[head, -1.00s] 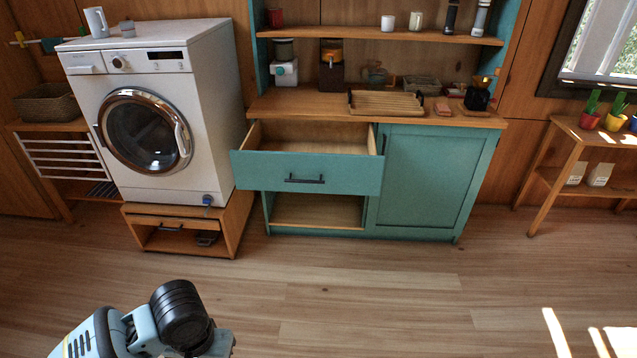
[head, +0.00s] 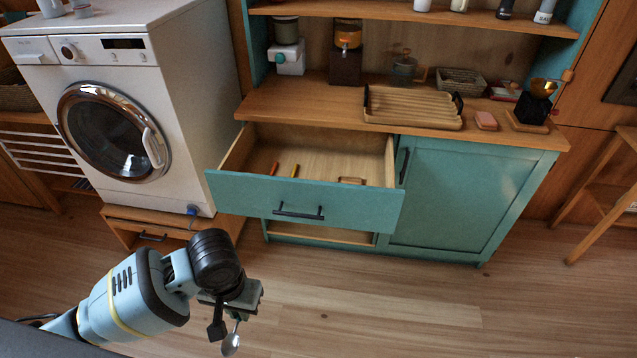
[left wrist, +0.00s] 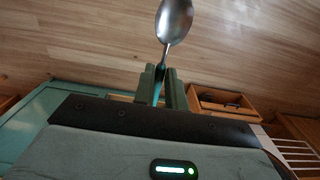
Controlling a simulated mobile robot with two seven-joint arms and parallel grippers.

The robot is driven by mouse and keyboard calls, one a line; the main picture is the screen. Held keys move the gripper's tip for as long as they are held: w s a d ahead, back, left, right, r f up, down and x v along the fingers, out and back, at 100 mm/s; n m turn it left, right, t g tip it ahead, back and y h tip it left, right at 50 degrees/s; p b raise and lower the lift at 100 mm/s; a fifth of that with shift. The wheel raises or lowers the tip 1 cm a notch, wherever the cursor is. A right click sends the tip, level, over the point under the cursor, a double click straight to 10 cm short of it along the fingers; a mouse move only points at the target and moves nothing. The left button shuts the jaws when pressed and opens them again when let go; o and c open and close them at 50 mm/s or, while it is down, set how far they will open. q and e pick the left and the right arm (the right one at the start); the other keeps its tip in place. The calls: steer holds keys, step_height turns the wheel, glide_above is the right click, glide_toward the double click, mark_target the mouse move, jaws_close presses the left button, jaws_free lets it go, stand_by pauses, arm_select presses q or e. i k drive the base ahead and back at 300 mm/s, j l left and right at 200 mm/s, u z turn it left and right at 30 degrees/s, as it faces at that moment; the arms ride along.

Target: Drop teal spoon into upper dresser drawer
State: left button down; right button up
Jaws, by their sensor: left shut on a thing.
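The spoon (head: 231,345) has a silver bowl, and a teal part of its handle shows between the fingers in the left wrist view, where the bowl (left wrist: 174,22) points away from me. My left gripper (head: 226,322) is shut on the spoon and holds it above the floor, in front of and below the dresser. The teal dresser's upper drawer (head: 350,207) is pulled open, to the right of and above my gripper in the head view. A red item (head: 275,168), a yellow item (head: 294,171) and a small brown item (head: 351,181) lie inside it. My right gripper is out of view.
A washing machine (head: 185,90) stands on a wooden stand (head: 120,222) left of the dresser. The dresser's right door (head: 450,200) is closed. A wooden tray (head: 412,107) and several kitchen items are on the counter (head: 300,100). The floor in front is clear.

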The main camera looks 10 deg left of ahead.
mark_target(305, 177)
steer(key=i+z, duration=0.1)
steer(key=i, duration=0.8)
